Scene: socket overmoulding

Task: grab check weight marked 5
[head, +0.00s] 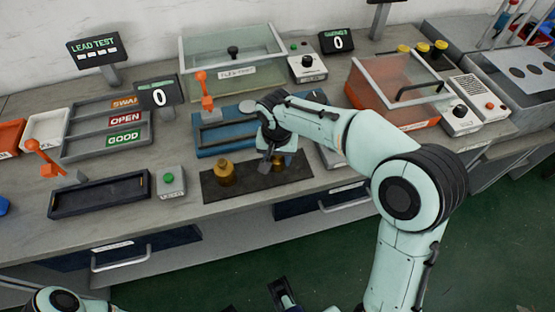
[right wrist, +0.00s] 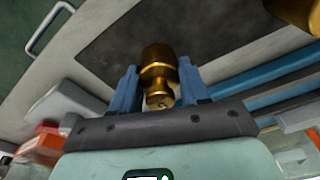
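Two brass check weights stand on a dark mat (head: 245,191) at the front of the bench. The left one (head: 222,173) stands clear in the head view. My right gripper (head: 272,163) is over the right one and partly hides it. In the right wrist view, a brass weight (right wrist: 158,58) with a narrower knob is between the open blue fingers of my right gripper (right wrist: 160,88). Small gaps seem to show beside it. A mark on its knob is too small to read surely. Another brass weight (right wrist: 297,14) is cut by the top right corner. My left gripper seems only partly visible at the bottom edge.
A blue fixture (head: 212,149) stands behind the mat. A green-button box (head: 171,185) and a dark tray (head: 100,196) are to its left. A clear-lidded box (head: 232,60) stands at the back, and an orange lidded box (head: 405,105) is to the right, beyond my arm.

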